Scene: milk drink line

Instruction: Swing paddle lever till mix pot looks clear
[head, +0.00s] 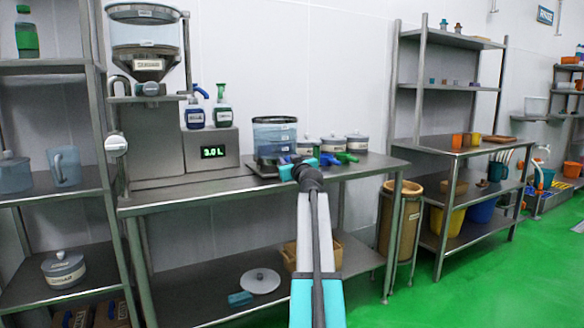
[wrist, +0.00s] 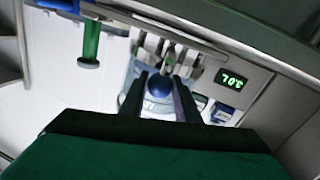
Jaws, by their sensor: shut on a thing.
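In the wrist view, which is upside down, the pot (wrist: 130,82) shows pale behind my fingers. My gripper (wrist: 162,88) is shut on a round blue knob (wrist: 159,84), which looks like the end of the paddle lever. In the head view my gripper (head: 300,165) is at the pot's front right, and my arm hides the knob. I cannot tell how clear the contents are.
Lidded pots (head: 331,143) stand right of the mix pot, with a green item (head: 346,157) before them. A hopper (head: 148,45) hangs at left, and pump bottles (head: 222,115) stand on the display unit (head: 211,152). A lid (head: 260,281) lies on the lower shelf.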

